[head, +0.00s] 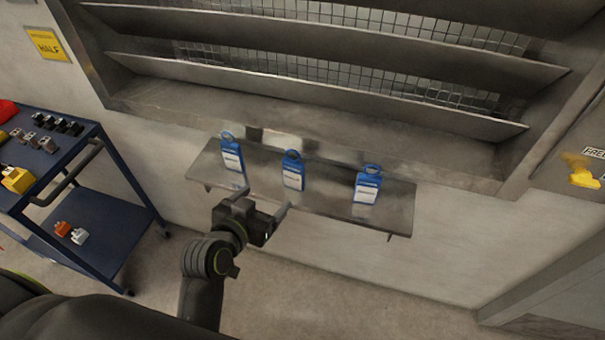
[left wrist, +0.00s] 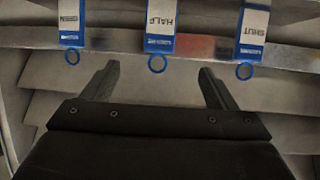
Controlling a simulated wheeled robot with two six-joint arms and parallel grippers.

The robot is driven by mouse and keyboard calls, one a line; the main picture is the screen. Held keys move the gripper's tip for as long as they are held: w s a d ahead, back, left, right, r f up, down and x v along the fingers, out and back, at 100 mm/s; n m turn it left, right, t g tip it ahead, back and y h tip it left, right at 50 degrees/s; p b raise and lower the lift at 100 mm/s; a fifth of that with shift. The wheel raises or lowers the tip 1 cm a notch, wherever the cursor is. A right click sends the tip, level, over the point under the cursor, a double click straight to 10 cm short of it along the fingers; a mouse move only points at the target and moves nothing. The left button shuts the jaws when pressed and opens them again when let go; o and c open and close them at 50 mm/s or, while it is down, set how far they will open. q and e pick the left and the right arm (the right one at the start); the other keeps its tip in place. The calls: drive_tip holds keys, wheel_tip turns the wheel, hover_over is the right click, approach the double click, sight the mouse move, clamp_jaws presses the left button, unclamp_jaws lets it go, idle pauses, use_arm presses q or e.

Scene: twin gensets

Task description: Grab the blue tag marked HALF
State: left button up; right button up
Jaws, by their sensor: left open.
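Three blue tags with white labels and rings stand on a grey metal shelf (head: 325,200) in the head view. The middle tag (head: 292,170) is the HALF one; its label reads HALF, upside down, in the left wrist view (left wrist: 160,28). Its ring hangs toward the gap between my fingers there. My left gripper (head: 267,199) is open and empty, just in front of the shelf and short of the middle tag, apart from it. Its fingers (left wrist: 160,70) also show in the left wrist view. My right gripper is not in view.
Another tag (head: 231,155) stands to the left, and one (head: 367,186) to the right; a neighbour reads SHUT (left wrist: 252,32) in the wrist view. Louvre slats (head: 330,75) rise behind the shelf. A blue cart (head: 95,215) stands at the left.

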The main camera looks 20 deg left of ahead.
use_arm(q)
drive_tip(key=p, duration=0.1)
approach(292, 173)
drive_tip(key=x, duration=0.4)
drive_tip(key=shift+w+r, duration=0.2)
drive_tip(key=shift+w, duration=0.15)
drive_tip(key=shift+f+p+x, duration=0.15)
drive_tip(key=shift+p+x, duration=0.25)
drive_tip(key=shift+x, duration=1.2)
drive_tip(key=shift+f+p+x, duration=0.1)
drive_tip(key=shift+p+x, duration=0.25)
drive_tip(key=shift+x, duration=1.25)
drive_tip(key=shift+s, duration=0.15)
drive_tip(key=c, duration=1.1)
